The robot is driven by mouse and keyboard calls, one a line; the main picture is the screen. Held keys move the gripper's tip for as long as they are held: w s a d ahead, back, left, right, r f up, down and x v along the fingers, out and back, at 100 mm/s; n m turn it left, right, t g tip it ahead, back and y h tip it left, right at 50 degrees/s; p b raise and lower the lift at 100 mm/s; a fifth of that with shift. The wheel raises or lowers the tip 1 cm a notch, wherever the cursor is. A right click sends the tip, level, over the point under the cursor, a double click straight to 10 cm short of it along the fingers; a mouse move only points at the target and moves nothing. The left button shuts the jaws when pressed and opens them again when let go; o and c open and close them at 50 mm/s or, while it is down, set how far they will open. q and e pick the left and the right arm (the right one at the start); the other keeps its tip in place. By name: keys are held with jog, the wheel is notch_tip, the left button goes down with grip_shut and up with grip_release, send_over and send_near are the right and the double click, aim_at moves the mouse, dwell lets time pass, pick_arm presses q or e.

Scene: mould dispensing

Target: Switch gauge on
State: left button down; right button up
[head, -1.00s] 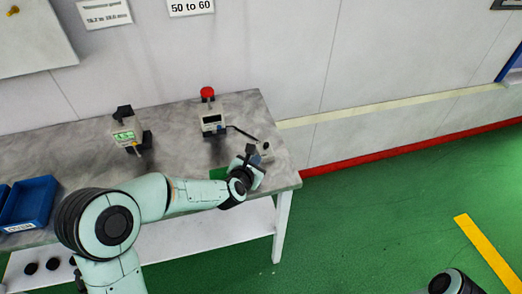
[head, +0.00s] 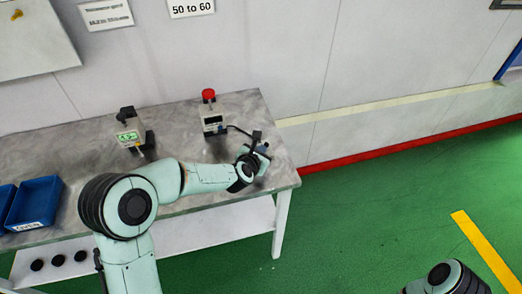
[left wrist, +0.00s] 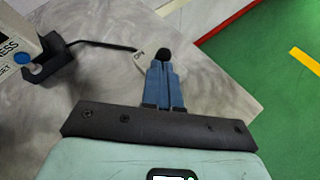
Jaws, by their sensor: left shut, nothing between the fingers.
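A gauge (head: 213,123) with a red knob on top and a dark display stands on the grey bench in the head view. Its side shows at the left edge of the left wrist view (left wrist: 18,50), with a blue button. In the head view the left gripper (head: 262,150) hides most of the switch. My right gripper is out of view.
Another gauge (head: 128,137) with a lit green display stands left on the bench (head: 75,150). Blue bins (head: 36,203) sit at the bench's left end. The wall is behind, with a "50 to 60" sign (head: 191,8). Open green floor lies right.

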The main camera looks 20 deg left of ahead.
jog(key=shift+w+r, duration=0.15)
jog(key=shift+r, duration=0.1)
pick_arm(q)
jog(key=shift+w+a+r+n+g+h+p, duration=0.35)
jog(key=shift+w+r+g+p, duration=0.2)
jog(key=shift+g+p, duration=0.75)
jog(key=shift+t+p, duration=0.3)
jog(key=shift+p, duration=0.1)
jog(key=shift+w+a+r, duration=0.15)
jog(key=shift+w+a, duration=0.1)
jog(key=shift+w, duration=0.1)
jog(key=shift+w+a+r, duration=0.15)
jog(key=shift+w+a, duration=0.3)
jog(key=shift+w, duration=0.2)
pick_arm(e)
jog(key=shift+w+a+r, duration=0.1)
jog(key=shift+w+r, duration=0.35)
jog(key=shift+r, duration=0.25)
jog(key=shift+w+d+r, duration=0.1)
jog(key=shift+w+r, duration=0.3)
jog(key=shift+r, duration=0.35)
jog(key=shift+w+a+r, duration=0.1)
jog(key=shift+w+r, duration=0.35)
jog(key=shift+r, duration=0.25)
pick_arm(q)
jog(key=shift+r+p, duration=0.15)
jog(key=shift+p, duration=0.15)
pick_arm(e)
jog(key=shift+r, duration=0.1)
